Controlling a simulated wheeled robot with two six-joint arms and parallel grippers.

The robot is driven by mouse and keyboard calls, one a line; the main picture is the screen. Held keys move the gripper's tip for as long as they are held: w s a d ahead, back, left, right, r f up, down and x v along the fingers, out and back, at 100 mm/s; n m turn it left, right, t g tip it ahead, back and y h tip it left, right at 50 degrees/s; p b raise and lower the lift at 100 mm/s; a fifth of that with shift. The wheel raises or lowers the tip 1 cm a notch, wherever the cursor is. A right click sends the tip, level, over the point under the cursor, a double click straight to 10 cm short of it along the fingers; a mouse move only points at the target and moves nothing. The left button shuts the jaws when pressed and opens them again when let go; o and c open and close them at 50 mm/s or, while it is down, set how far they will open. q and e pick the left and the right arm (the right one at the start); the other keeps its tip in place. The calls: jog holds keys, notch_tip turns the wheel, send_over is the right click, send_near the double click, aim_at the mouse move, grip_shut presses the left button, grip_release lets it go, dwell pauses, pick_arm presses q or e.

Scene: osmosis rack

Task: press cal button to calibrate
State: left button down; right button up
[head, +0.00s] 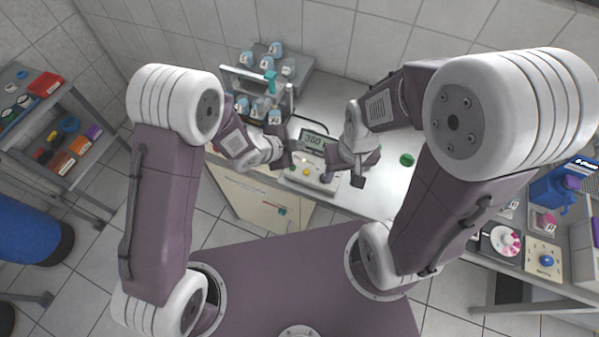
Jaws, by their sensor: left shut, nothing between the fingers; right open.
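A pale meter (303,179) with a lit display (313,141) stands at the front of the white bench in the head view. The display seems to read about 300. Its sloping panel carries small buttons, including a yellow one (306,171); labels are too small to read, so I cannot tell which is the cal button. My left gripper (289,161) is shut and empty at the left edge of the meter, close to the panel. I cannot tell whether it touches. My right gripper (343,176) is open and empty at the meter's right side, partly covering it.
A rack of pale blue-capped bottles (262,85) stands behind, on the left of the bench. Shelves with coloured boxes (65,162) stand far left; another equipment table (525,255) stands right.

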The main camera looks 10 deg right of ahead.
aim_at(304, 173)
pick_arm(q)
jog(key=shift+s+d+f+m+g, duration=0.2)
jog(key=shift+s+d+f, duration=0.1)
jog(key=shift+s+d, duration=0.15)
jog(key=shift+s+d+f+m+g, duration=0.1)
jog(key=shift+s+d+f+g, duration=0.2)
jog(key=shift+s, duration=0.25)
jog(key=shift+r, duration=0.1)
notch_tip(304, 173, down, 9)
jog(key=b, duration=0.7)
jog(key=shift+r, duration=0.1)
dwell(1.0)
jog(key=shift+f+b, duration=0.45)
